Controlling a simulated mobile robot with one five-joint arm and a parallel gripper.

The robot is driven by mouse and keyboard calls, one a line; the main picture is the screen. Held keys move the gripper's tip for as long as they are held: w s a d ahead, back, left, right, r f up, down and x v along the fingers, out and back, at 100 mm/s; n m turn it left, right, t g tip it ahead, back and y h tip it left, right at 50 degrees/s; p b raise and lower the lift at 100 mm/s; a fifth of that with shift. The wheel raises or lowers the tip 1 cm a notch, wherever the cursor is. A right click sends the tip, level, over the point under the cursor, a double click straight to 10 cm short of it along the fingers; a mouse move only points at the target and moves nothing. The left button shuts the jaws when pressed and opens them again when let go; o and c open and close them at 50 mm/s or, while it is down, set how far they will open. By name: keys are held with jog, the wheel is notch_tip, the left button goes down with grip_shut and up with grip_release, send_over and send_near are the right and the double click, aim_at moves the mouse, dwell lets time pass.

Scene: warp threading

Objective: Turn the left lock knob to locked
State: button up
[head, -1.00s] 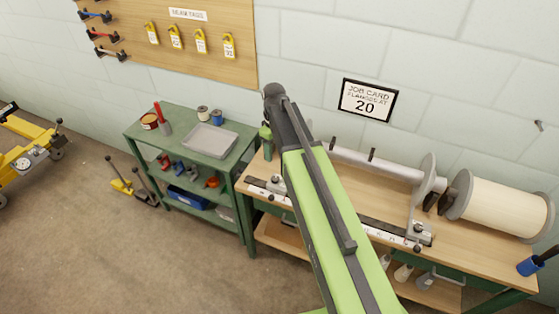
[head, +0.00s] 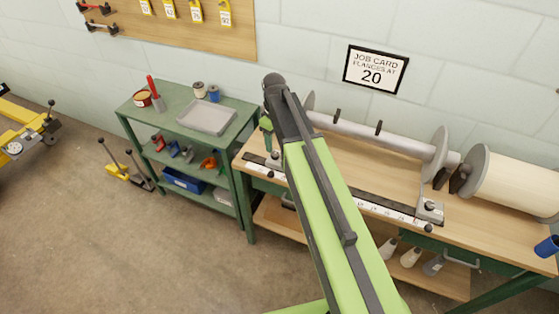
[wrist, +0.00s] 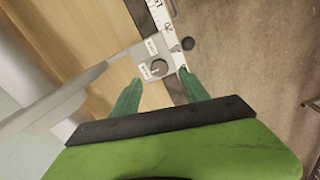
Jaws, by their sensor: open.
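The left lock knob (wrist: 158,67) is a round dark-grey knob on a pale metal block (wrist: 139,57), with two small white labels beside it. The label text is too small to read, and I cannot tell which one the knob points to. My gripper (wrist: 161,76) is open, its two green fingers either side of the knob in the wrist view; contact is not clear. In the head view the left block (head: 273,161) sits at the left end of the scale rail (head: 375,204). One green finger of my gripper (head: 265,124) shows above it; my arm hides the rest.
A beam with grey flanges (head: 438,155) lies along the back of the wooden bench (head: 330,152). The right block (head: 430,209) stands at the rail's other end. A green shelf cart (head: 145,112) stands left of the bench.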

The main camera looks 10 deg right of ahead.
aim_at(275, 154)
notch_tip(275, 154, down, 6)
jog(key=b, duration=0.4)
jog(key=shift+b, duration=0.3)
